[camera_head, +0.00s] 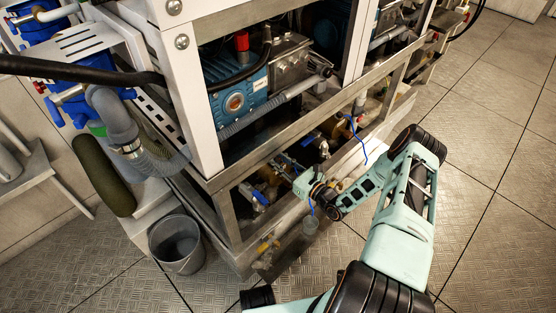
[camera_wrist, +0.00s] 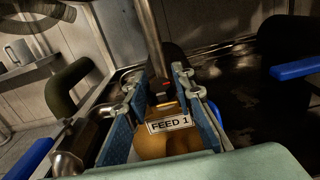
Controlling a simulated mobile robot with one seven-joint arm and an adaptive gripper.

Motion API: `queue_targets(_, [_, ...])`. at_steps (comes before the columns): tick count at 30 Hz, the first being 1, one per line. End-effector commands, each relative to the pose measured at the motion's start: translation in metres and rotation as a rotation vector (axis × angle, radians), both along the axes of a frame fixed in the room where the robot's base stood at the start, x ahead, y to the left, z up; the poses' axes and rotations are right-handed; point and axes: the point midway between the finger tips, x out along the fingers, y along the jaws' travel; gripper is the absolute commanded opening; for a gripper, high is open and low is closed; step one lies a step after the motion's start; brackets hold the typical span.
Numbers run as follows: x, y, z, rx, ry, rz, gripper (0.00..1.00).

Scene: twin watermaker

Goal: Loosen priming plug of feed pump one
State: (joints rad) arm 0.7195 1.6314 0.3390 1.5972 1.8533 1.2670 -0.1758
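Feed pump one is the rounded brass body (camera_wrist: 165,143) with a "FEED 1" label, low in the middle of the wrist view. A small brass fitting (camera_wrist: 164,106), seemingly the priming plug, stands behind the label. My gripper (camera_wrist: 157,84) has its two blue-grey fingers spread on either side of the fitting. The fingers look apart from it, though contact at the tips is hard to judge. In the head view my gripper (camera_head: 305,184) reaches into the lower bay of the frame; the plug cannot be made out there.
A metal pipe (camera_wrist: 152,38) rises just beyond the fingertips. Blue handles (camera_wrist: 295,69) lie at the sides. The white and steel frame (camera_head: 225,172) encloses the bay closely. A grey bucket (camera_head: 176,243) stands left on the floor. The floor at right (camera_head: 490,160) is clear.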

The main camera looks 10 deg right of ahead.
Motion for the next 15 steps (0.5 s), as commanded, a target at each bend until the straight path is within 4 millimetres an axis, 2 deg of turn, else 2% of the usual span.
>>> queue_targets(1, [-0.0001,-0.0002,0.0,0.0,0.0,0.0,0.15])
queue_targets(5, [-0.0002,-0.0002,-0.0001,0.0,0.0,0.0,0.01])
queue_targets(15, [0.0012,-0.0011,-0.0032,-0.023,-0.019,0.084,0.0])
